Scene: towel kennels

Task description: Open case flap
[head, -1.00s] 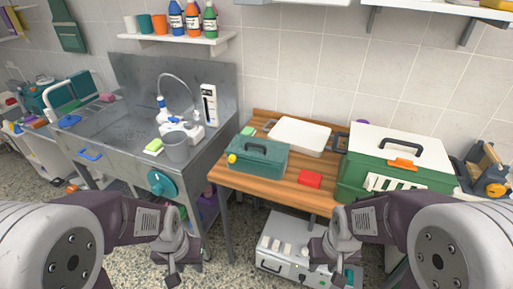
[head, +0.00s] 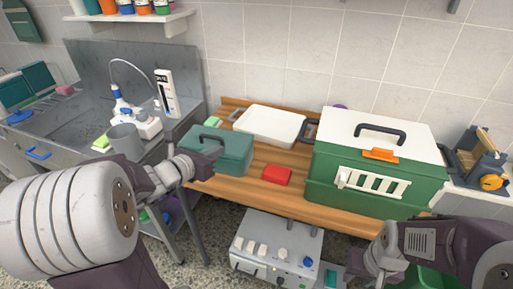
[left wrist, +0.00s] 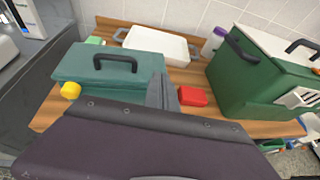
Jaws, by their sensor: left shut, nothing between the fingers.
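A green carrier case (head: 345,195) with a white lid (head: 375,128), dark handle, orange latch (head: 380,155) and white barred front grille (head: 375,182) stands on the right of the wooden table. Its lid is closed. It also shows at the right of the left wrist view (left wrist: 245,85). A smaller teal box (head: 228,150) with a dark handle and yellow knob (left wrist: 71,91) sits at the table's left. My left gripper (head: 212,160) is shut and empty, in front of the teal box in the head view. My right gripper (head: 368,280) is low at the bottom, its jaws unclear.
A red block (head: 277,175) and a white tray (head: 268,125) lie on the wooden table (head: 258,192) between the boxes. A metal sink (head: 80,110) is at the left. A grey appliance (head: 277,248) stands below the table. A tool caddy (head: 478,160) is at the right.

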